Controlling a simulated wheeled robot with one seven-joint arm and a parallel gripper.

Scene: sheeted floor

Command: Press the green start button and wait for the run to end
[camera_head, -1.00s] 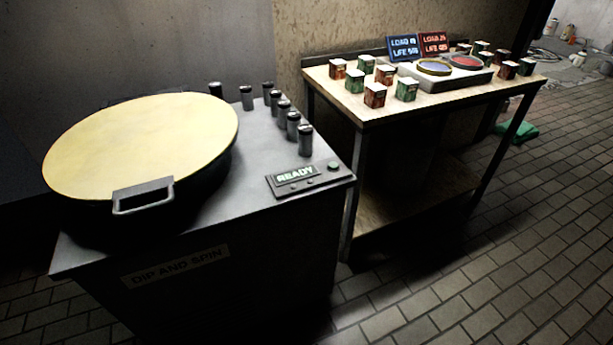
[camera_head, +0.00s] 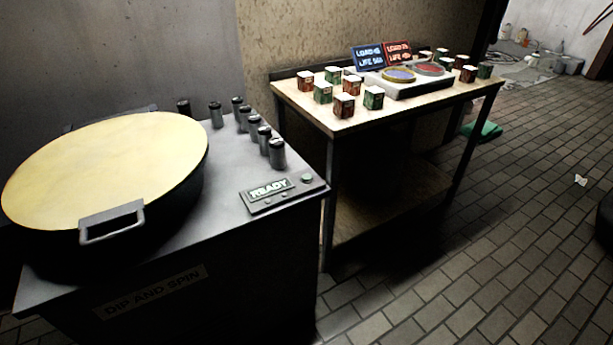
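The green start button (camera_head: 307,179) is a small round knob at the right end of the control panel (camera_head: 253,207), near the front right corner of the grey machine top. The panel's lit display (camera_head: 270,190) reads READY. The machine (camera_head: 150,306) carries a label reading DIP AND SPIN. A large round yellow-topped drum (camera_head: 105,165) with a metal handle (camera_head: 112,221) at its front sits on the machine's left part. My gripper is not in view, and nothing touches the button.
Several dark cylinders (camera_head: 277,154) stand behind the panel. A wooden table (camera_head: 330,122) to the right holds small boxes (camera_head: 344,105), a two-dish device (camera_head: 412,88) and two signs (camera_head: 368,57). Tiled floor (camera_head: 500,230) is open at right. A green cloth (camera_head: 483,131) lies beyond the table.

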